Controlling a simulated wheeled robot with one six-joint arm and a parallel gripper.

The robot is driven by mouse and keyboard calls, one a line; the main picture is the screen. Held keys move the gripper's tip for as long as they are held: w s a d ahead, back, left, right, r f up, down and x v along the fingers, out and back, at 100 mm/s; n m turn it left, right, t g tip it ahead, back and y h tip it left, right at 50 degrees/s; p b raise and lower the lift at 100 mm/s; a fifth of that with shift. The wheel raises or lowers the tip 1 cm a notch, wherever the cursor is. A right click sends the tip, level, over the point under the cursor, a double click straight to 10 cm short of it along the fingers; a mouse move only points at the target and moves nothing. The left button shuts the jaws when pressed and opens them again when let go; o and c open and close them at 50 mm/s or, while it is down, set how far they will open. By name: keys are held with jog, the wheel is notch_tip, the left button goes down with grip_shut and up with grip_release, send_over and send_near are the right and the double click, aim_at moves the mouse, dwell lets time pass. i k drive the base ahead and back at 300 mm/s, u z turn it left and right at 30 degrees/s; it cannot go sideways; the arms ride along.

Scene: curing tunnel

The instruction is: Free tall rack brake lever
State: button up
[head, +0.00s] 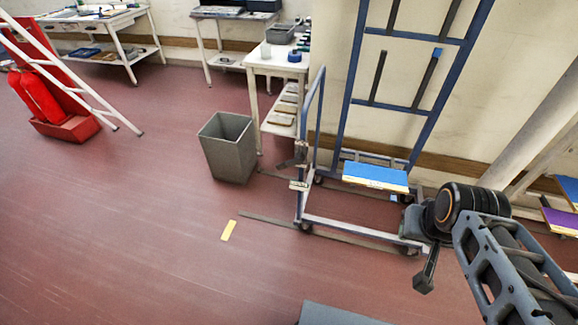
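The tall rack (347,90) is a blue upright frame with dark bars, standing near the wall on a low wheeled base (350,228). Small grey fittings (299,185) sit low on the left post of its base; one may be the brake lever, but they are too small to tell its position. My arm comes in from the lower right. My gripper (424,268) is in front of the base's right corner, well right of those fittings and apart from them. One dark finger-like part hangs down; whether the gripper is open or shut is unclear.
A grey bin (228,146) stands left of the rack, beside a white table (278,66). A blue-topped block (375,177) sits at the rack's foot. A yellow strip (228,230) lies on open red floor. Fire extinguishers (40,98) and a white ladder (85,90) stand far left.

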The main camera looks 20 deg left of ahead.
aim_at(299, 159)
jog(key=u, duration=0.05)
jog(key=k, duration=0.45)
jog(key=u, duration=1.55)
jog(key=i, duration=0.85)
jog(key=z, duration=0.6)
